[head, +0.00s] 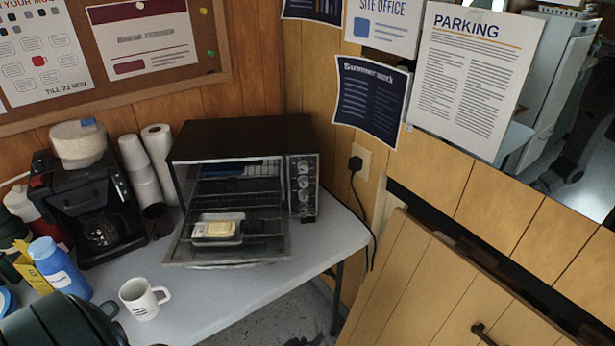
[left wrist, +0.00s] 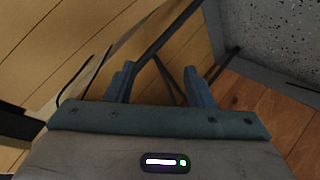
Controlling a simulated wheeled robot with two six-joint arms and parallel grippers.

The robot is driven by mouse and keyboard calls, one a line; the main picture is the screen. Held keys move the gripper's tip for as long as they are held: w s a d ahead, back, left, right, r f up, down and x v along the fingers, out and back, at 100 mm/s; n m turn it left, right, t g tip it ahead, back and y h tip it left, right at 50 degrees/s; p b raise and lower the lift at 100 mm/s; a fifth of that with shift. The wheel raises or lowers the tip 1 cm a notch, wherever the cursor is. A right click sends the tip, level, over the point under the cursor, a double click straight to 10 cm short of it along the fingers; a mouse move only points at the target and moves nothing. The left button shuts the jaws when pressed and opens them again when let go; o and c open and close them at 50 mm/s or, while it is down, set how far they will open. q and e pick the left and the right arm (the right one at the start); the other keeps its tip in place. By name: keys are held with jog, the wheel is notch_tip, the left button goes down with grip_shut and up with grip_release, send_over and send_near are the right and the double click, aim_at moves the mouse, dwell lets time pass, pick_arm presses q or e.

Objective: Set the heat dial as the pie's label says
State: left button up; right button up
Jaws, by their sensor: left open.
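A black toaster oven (head: 240,138) stands on the grey table with its glass door (head: 270,248) folded down. A small pale tray with a yellowish top (head: 220,229), perhaps the pie, lies at the oven's open front; no readable label shows on it. Several round dials (head: 303,182) run down the oven's right-hand panel; their markings and pointers are too small to read. My left gripper (left wrist: 160,78) shows in the left wrist view with its two blue-grey fingers apart and nothing between them. I cannot make out its fingers clearly in the head view. My right gripper is not in view.
A coffee maker (head: 85,205), stacked cups (head: 140,170), a blue bottle (head: 60,268) and a white mug (head: 143,298) stand left of the oven. A black cord (head: 355,190) hangs from a wall socket right of it. The table (head: 235,298) is bare in front.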

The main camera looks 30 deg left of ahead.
pick_arm(q)
jog(key=w+a+r+n+t+y+b, duration=0.15)
jog(key=w+r+n+t, duration=0.35)
jog(key=r, duration=0.9)
jog(key=w+r+n+t+y, duration=0.2)
jog(key=w+r+n, duration=0.4)
jog(key=r, duration=0.8)
jog(key=n+g+y+b, duration=0.2)
jog(key=n+g+y, duration=0.45)
jog(key=n, duration=1.35)
send_near(304, 170)
jog(key=s+d+f+t+y, duration=0.1)
jog(key=s+f+t, duration=0.1)
jog(key=p+x, duration=0.2)
jog(key=x, duration=0.7)
jog(key=shift+w+a, duration=0.1)
jog(key=shift+w, duration=0.2)
jog(key=shift+w+a+n, duration=0.25)
jog(key=shift+w+n, duration=0.05)
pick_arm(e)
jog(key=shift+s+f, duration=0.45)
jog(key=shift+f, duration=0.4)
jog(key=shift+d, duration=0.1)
